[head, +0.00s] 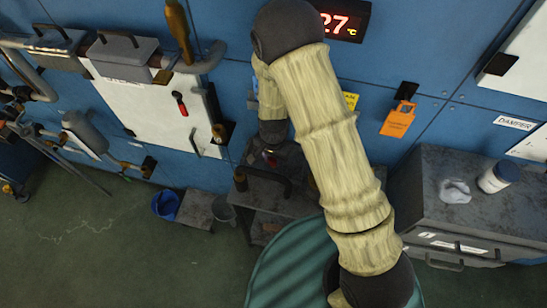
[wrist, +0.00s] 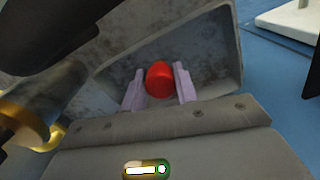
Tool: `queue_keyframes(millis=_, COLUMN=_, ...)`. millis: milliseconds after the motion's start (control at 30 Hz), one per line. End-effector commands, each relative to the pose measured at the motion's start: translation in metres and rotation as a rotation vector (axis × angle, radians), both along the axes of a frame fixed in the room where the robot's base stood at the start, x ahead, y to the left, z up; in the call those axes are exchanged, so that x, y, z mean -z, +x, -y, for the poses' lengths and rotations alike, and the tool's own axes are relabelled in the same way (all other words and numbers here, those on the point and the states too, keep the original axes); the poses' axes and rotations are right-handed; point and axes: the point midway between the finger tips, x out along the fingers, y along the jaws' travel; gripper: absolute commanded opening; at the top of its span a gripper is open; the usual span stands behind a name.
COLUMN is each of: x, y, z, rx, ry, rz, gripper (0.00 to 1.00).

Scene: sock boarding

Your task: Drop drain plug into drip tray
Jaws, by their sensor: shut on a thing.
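My gripper (wrist: 159,84) shows in the wrist view as two pale lilac fingers. They are shut on a rounded red piece, which I take to be the drain plug (wrist: 159,79). In the head view a small red spot (head: 270,158) shows at the dark end of my arm, close to the blue wall. Behind the plug in the wrist view is a grey, worn metal recess with raised walls (wrist: 213,50). It may be the drip tray, but I cannot tell. The plug appears in front of it; the gap between them is unclear.
A dark metal bench (head: 272,200) stands below my arm's end. A blue bucket (head: 166,205) and a low grey block (head: 197,208) are on the floor to its left. A grey cabinet (head: 470,205) carries a white jar (head: 497,177) at right. Brass pipework (wrist: 40,135) is close at left.

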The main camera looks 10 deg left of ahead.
Motion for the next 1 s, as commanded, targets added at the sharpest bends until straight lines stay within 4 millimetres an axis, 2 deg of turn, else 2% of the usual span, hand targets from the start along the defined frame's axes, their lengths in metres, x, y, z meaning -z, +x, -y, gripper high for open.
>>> queue_keyframes(millis=867, x=0.015, y=0.0, z=0.0, rx=0.001, ry=0.001, rz=0.002, gripper=0.03)
queue_keyframes(millis=900, x=0.015, y=0.0, z=0.0, rx=0.001, ry=0.001, rz=0.001, gripper=0.31)
queue_keyframes(millis=1000, x=0.015, y=0.0, z=0.0, rx=0.001, ry=0.001, rz=0.0, gripper=0.51)
